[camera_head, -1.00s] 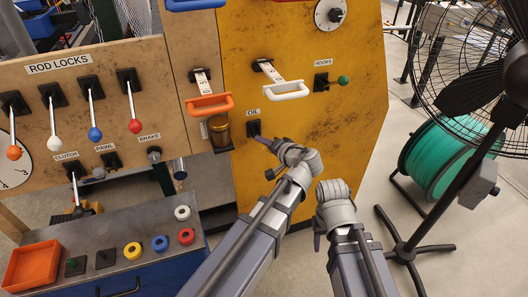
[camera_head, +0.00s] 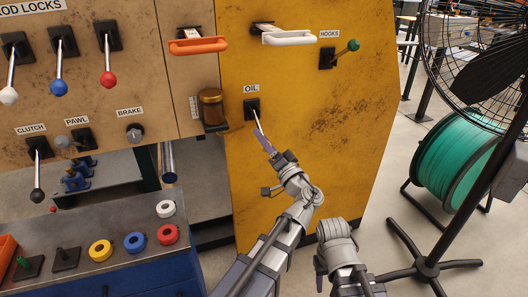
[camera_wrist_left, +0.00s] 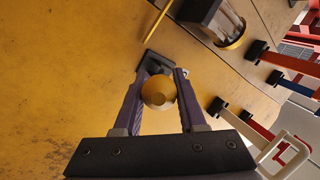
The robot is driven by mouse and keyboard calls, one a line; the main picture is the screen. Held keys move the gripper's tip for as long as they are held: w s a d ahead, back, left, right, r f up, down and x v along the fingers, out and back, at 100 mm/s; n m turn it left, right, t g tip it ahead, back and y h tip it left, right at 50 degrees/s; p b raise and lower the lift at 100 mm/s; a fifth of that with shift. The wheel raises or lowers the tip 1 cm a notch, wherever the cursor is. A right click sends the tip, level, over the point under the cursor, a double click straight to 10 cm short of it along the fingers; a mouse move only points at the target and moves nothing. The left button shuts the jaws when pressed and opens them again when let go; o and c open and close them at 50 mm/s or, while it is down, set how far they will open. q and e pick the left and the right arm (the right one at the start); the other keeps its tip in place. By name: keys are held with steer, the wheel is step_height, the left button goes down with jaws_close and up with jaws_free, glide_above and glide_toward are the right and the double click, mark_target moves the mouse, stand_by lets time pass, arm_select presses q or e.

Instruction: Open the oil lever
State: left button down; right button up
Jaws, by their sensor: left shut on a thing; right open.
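The oil lever (camera_head: 257,119) is on the yellow panel under the OIL label (camera_head: 251,88). It has a black base and a thin pale stick slanting down and slightly right. My left gripper (camera_head: 266,145) is at the stick's lower end and hides its tip in the head view. In the left wrist view, the lever's yellow round knob (camera_wrist_left: 158,91) sits between the two purple fingers of my left gripper (camera_wrist_left: 157,100), which is shut on it. My right gripper (camera_head: 322,268) is low, right of the left arm, away from the panel; its fingers are mostly hidden.
An amber jar (camera_head: 211,107) sits on a bracket left of the lever. Orange (camera_head: 198,45) and white (camera_head: 289,38) handles and the green-knobbed HOOKS lever (camera_head: 340,53) are above. A fan (camera_head: 480,90) and green hose reel (camera_head: 450,160) stand right.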

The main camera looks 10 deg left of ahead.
arm_select(q)
steer(key=shift+w+a+f+n+t+y+b, duration=0.1)
steer(key=shift+w+f+n+t+y+b, duration=0.2)
steer(key=shift+b, duration=0.4)
steer(key=shift+s+a+f+t+y+b, duration=0.1)
steer(key=shift+f+y+b, duration=0.15)
steer(key=shift+y+b, duration=0.35)
arm_select(e)
steer(key=shift+f, duration=1.9)
arm_select(q)
steer(key=shift+w, duration=0.1)
steer(key=c, duration=0.5)
jaws_free()
